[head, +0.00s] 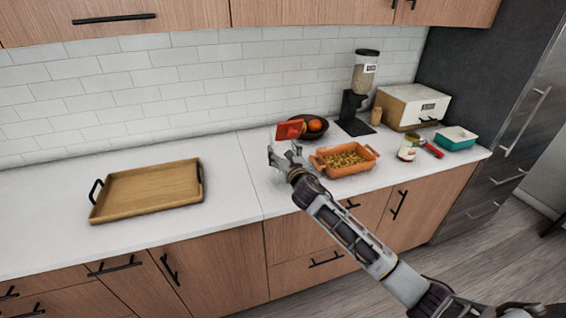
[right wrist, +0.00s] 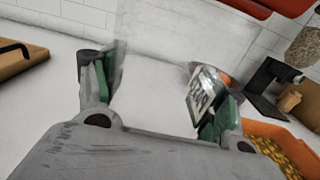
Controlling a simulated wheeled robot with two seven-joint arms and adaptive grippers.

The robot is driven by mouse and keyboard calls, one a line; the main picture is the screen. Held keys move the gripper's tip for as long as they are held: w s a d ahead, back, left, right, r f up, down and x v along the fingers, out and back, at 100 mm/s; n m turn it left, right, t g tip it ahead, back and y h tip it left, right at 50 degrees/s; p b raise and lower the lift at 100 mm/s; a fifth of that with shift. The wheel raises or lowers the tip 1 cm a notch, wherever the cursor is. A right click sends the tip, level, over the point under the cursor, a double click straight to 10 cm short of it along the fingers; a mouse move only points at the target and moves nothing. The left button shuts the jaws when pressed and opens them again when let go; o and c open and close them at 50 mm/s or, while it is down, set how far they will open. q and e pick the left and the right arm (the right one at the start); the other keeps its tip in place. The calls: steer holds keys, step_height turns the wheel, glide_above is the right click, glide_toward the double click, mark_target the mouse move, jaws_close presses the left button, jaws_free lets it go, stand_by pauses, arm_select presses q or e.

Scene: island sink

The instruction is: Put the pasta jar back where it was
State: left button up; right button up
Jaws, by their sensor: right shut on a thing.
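My right gripper (head: 284,156) is shut on a clear jar with a red lid (head: 290,130), held above the counter. In the right wrist view, its two fingers (right wrist: 160,95) press on the jar (right wrist: 165,40) from both sides. A white label (right wrist: 203,90) with dark print shows beside the right finger, and the red lid is at the top edge. The glass looks see-through, with no pasta visible in it. An orange baking dish (head: 330,169) full of pasta stands on the counter to the right of the gripper. My left gripper is not in view.
A wooden tray (head: 150,193) lies on the left counter. A bowl of oranges (head: 310,135), a grain dispenser (head: 363,75), a bread box (head: 400,115), a red-and-white can (head: 407,150) and a teal container (head: 456,139) stand at right. Counter (head: 228,180) between tray and gripper is clear.

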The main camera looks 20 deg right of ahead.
stand_by(0.3)
steer(key=shift+f+b, duration=0.3)
steer(key=shift+f, duration=1.45)
steer(key=shift+f, duration=0.15)
steer(key=o, duration=1.4)
steer(key=shift+s, duration=0.1)
steer(key=s, duration=1.1)
steer(key=shift+s+d+b, duration=0.2)
steer(key=shift+s+b, duration=0.1)
steer(key=shift+s, duration=0.1)
